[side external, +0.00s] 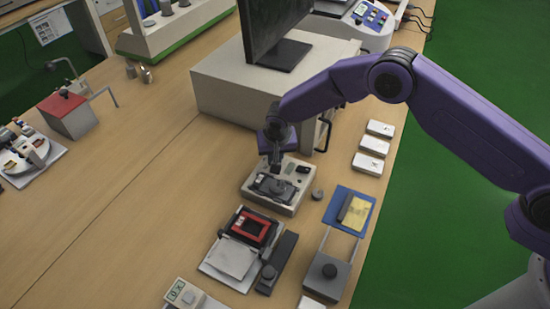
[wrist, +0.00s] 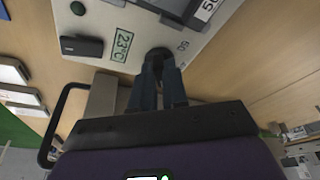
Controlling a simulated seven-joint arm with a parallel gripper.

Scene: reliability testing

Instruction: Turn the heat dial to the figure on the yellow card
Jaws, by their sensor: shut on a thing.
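The grey hotplate-like unit (side external: 254,196) stands on the bench below my gripper (side external: 276,164), with a dark object on its top. In the wrist view my gripper (wrist: 160,88) is shut on the dark heat dial (wrist: 158,54) at the edge of the unit's panel (wrist: 97,20). The dial is partly covered by the fingers, and its pointer cannot be made out. A display (wrist: 123,45) beside it appears to read 23 °C. Panel markings (wrist: 183,46) sit next to the dial. A yellow card (side external: 358,214) lies on a blue plate at right; its figure is too small to read.
A large light box (side external: 235,90) with a monitor (side external: 275,30) stands just behind my gripper. Several white boxes (side external: 370,145) line the right bench edge. A red-framed device (side external: 250,226) stands in front of the unit.

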